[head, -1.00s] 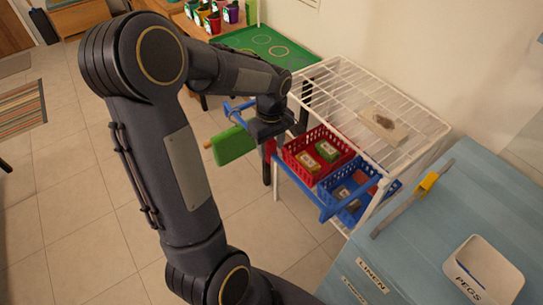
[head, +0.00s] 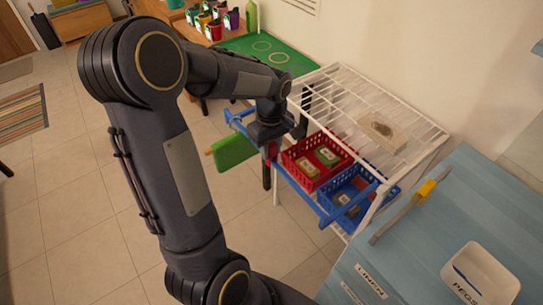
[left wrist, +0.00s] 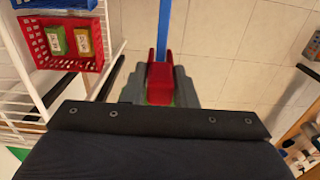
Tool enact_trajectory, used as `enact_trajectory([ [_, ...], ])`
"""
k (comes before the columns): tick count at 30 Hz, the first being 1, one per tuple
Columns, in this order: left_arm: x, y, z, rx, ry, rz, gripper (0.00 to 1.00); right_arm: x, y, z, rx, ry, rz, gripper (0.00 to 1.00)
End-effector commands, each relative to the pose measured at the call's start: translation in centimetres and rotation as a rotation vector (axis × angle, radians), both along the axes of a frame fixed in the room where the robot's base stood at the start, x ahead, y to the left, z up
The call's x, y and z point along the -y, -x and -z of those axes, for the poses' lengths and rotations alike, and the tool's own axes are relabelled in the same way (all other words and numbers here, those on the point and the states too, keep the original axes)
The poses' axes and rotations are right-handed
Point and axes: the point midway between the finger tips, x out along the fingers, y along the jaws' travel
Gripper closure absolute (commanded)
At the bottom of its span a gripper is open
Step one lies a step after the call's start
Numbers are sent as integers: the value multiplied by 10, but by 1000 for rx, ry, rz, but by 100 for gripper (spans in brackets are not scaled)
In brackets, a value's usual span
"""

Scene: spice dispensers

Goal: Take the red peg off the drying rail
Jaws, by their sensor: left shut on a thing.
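The red peg (left wrist: 160,82) sits between the fingers of my left gripper (left wrist: 160,90) in the left wrist view. My left gripper is shut on it. The peg's two prongs point along the blue rail (left wrist: 165,28), and they appear to straddle it. In the head view the red peg (head: 271,151) shows as a small red patch under my left gripper (head: 270,143). The blue rail (head: 297,183) runs along the front of the white rack. A green flat thing (head: 235,148) hangs beside the peg. My right gripper is not in view.
A white wire rack (head: 345,83) holds a red basket (head: 300,170) and a blue basket (head: 382,200) close to the rail. A blue table (head: 425,225) at the right bears a white PEGS bin (head: 503,285) and a yellow peg (head: 426,188). Open floor lies left of the rack.

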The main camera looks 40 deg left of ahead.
Motion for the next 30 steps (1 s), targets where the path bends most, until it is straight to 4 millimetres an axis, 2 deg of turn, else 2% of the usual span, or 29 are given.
enact_trajectory([
  [24, 0, 0, -52, 1, 0, 1, 87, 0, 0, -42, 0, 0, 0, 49],
  [30, 0, 0, -52, 0, 0, 0, 87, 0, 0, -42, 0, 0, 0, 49],
])
